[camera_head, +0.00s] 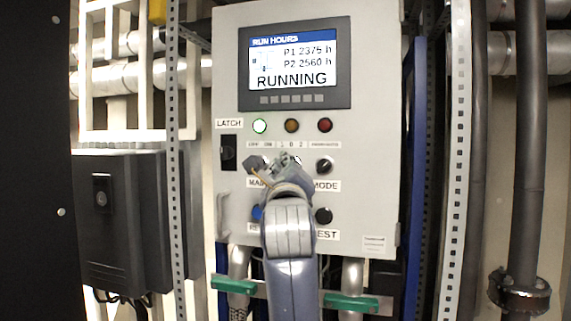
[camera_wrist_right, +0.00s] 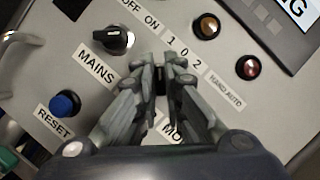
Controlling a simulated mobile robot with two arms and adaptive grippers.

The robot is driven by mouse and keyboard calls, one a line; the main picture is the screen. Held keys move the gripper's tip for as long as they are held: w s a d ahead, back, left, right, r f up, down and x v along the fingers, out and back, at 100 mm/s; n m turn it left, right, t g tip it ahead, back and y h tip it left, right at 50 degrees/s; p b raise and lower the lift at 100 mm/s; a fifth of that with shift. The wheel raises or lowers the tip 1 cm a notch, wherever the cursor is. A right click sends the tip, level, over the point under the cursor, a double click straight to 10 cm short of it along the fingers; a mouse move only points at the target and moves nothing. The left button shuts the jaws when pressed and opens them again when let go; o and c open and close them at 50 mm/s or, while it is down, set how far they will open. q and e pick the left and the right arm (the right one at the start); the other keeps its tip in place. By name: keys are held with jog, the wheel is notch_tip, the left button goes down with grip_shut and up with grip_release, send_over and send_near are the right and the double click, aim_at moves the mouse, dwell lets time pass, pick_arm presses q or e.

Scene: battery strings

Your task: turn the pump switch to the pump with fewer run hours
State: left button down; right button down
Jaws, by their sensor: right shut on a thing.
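The control panel (camera_head: 375,210) has a screen (camera_head: 294,62) reading RUN HOURS, P1 2375 h, P2 2560 h and RUNNING. My right gripper (camera_head: 285,165) is at the panel, over the switch under the 1 0 2 label. In the right wrist view my gripper's fingers (camera_wrist_right: 161,82) are shut on a dark knob, the pump switch (camera_wrist_right: 161,76), just below that label (camera_wrist_right: 184,45). The fingers cover most of the switch, so I cannot tell which way it points. My left gripper is not in view.
The MAINS knob (camera_wrist_right: 115,40) is close left of my fingers, with the blue RESET button (camera_wrist_right: 65,104) below. The MODE knob (camera_head: 323,165) is close on the right.

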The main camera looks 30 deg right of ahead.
jog(key=shift+s+r, duration=0.1)
jog(key=shift+r, duration=0.2)
jog(key=c, duration=1.7)
grip_release()
jog(key=shift+d+f, duration=0.1)
jog(key=shift+w+f, duration=0.2)
jog(key=v, duration=1.2)
